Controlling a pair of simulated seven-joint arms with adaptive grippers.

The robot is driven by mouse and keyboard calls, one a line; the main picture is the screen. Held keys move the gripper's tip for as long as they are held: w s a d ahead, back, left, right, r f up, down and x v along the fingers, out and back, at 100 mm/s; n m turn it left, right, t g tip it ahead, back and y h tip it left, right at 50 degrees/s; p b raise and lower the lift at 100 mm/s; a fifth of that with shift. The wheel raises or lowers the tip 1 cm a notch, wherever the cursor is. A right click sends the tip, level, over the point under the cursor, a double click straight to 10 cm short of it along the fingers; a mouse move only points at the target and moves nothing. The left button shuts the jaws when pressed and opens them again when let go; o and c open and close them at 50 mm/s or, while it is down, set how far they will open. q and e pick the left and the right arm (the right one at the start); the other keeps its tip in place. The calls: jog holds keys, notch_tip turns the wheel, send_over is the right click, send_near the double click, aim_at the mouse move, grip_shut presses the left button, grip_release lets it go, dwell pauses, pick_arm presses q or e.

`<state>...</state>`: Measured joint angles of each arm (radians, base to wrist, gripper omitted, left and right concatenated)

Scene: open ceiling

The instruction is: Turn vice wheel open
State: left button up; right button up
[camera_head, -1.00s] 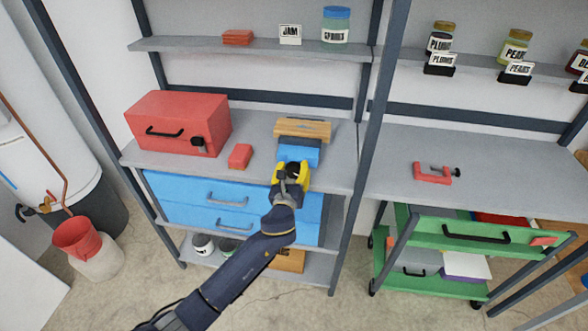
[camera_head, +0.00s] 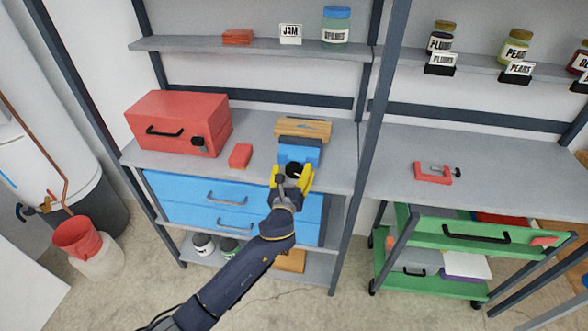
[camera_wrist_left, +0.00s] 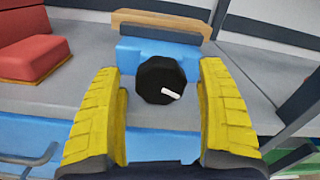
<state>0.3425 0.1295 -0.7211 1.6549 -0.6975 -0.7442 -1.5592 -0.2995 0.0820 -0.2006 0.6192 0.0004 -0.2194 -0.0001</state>
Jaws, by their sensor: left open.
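The blue vice (camera_head: 299,152) stands on the grey shelf, with a wooden block (camera_head: 303,128) at its back. It also shows in the left wrist view (camera_wrist_left: 145,143). Its black wheel (camera_wrist_left: 160,80) faces my left gripper and carries a white mark. My left gripper (camera_head: 292,178) has yellow fingers and is open. In the left wrist view its fingers (camera_wrist_left: 160,100) stand on either side of the wheel, with gaps between them and it. In the head view the gripper hides part of the wheel. My right gripper is not in view.
A red toolbox (camera_head: 180,122) and a small red block (camera_head: 241,156) stand left of the vice. Blue drawers (camera_head: 190,190) are below the shelf. A dark upright post (camera_head: 366,120) stands right of the vice. A red clamp (camera_head: 433,175) lies on the right bench.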

pick_arm(q)
jog(key=s+a, duration=0.1)
jog(key=s, duration=0.9)
jog(key=shift+s+a, duration=0.2)
jog(key=shift+a, duration=0.15)
jog(key=s+d+m+y, duration=0.1)
jog(key=s+y, duration=0.1)
jog(key=s, duration=0.4)
jog(key=w, duration=1.1)
jog(key=w+d, duration=0.1)
jog(key=w, duration=0.4)
jog(key=shift+w+f, duration=0.15)
jog(key=shift+w, duration=0.25)
jog(key=c, duration=1.2)
